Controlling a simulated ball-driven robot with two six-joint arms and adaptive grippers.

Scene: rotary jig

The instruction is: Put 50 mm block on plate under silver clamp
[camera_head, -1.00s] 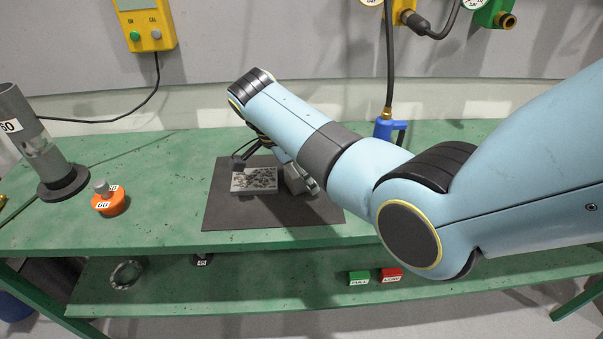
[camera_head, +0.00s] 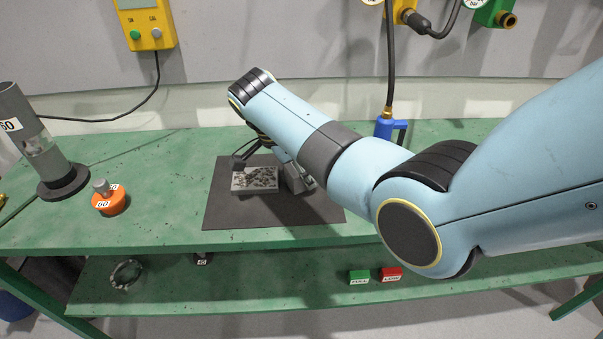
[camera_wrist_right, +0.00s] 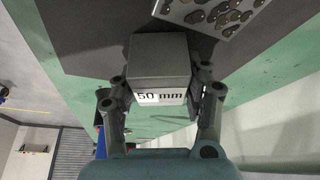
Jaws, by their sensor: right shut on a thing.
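The grey block labelled "50 mm" (camera_wrist_right: 160,65) is between the fingers of my right gripper (camera_wrist_right: 160,100), which is shut on it. In the head view the block is mostly hidden by my right arm, and only grey parts of it and the gripper (camera_head: 297,179) show just right of the plate. The light grey plate with dark speckled slots (camera_head: 254,181) lies on a dark mat; its corner also shows at the top of the wrist view (camera_wrist_right: 212,14). A small dark part (camera_head: 240,162) is at the plate's back left; I cannot tell whether it is the silver clamp. My left gripper is out of view.
The dark mat (camera_head: 222,212) lies on the green bench (camera_head: 150,225). An orange knob piece marked 60 (camera_head: 110,203) and a grey tube stand (camera_head: 62,180) are at left. A blue-handled item (camera_head: 386,128) is behind my arm. Green (camera_head: 359,277) and red (camera_head: 391,274) blocks are on the lower shelf.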

